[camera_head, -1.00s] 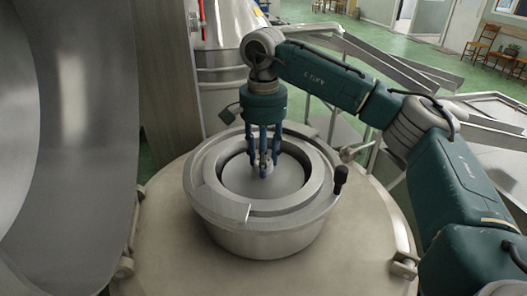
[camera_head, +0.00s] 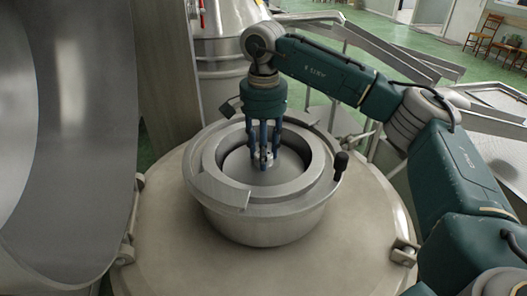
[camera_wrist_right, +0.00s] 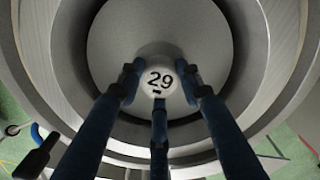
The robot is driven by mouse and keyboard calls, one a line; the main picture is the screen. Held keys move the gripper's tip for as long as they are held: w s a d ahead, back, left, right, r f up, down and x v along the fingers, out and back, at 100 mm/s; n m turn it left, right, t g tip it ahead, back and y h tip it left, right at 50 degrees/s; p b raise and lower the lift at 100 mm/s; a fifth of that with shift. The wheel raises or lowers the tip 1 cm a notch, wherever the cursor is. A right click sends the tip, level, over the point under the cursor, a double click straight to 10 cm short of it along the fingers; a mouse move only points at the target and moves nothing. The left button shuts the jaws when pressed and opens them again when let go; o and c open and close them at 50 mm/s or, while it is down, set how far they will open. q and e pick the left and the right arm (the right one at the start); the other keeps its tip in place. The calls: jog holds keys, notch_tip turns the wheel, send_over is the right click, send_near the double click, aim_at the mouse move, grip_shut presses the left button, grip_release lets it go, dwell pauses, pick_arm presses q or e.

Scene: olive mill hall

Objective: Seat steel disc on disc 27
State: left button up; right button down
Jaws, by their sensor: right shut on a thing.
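The steel disc (camera_head: 289,164) is a flat grey round plate inside the round steel bowl (camera_head: 263,226). It also shows in the wrist view (camera_wrist_right: 112,50), below the bowl's rim, with wall visible around it. Its central knob (camera_wrist_right: 170,72) carries the number 29. My right gripper (camera_head: 263,160) points straight down over the bowl's middle, and its three dark blue fingers (camera_wrist_right: 161,88) are shut on the knob. Disc 27 is not visible; the held disc covers the bowl's inside. I cannot tell whether the held disc touches anything beneath. My left gripper is out of view.
The bowl stands on a wide round steel lid (camera_head: 165,250). A black-knobbed handle (camera_head: 341,161) sticks up at the bowl's right. A large curved steel vessel (camera_head: 70,130) fills the left side. A steel cone (camera_head: 225,25) stands behind, with metal chutes (camera_head: 400,55) at right.

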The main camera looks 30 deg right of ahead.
jog(key=shift+f, duration=0.3)
jog(key=c, duration=1.1)
grip_release()
notch_tip(320, 180, up, 12)
jog(key=shift+s, duration=0.1)
